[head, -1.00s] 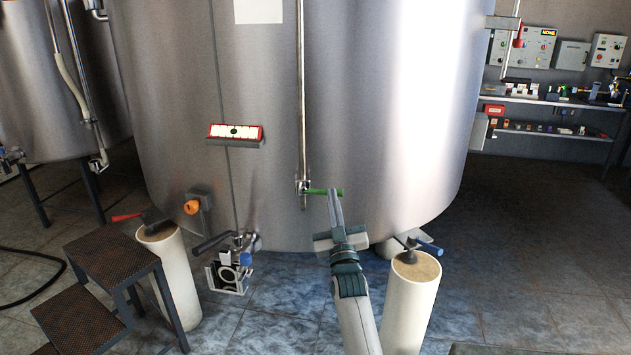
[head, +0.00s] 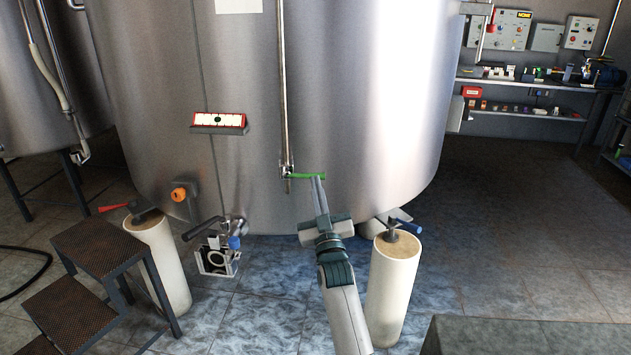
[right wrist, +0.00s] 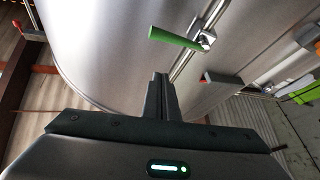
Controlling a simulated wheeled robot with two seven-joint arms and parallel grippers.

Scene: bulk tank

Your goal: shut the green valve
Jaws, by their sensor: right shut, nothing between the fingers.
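The green valve handle (head: 307,176) sticks out level to the right from its small metal valve body (head: 287,171), at the foot of a vertical pipe on the big steel tank. In the right wrist view the green handle (right wrist: 174,37) shows ahead of the fingers, with the valve body (right wrist: 203,40) at its right end. My right gripper (head: 318,180) is shut and empty, its fingertips close under the handle in the head view. In the right wrist view a gap shows between the fingertips (right wrist: 160,76) and the handle. My left gripper is out of view.
A white post (head: 393,290) with a blue-handled valve (head: 405,226) stands right of my right arm. Another post (head: 160,265) with a red handle (head: 114,208) and a step stool (head: 105,245) stand at left. Open floor (head: 530,230) lies to the right.

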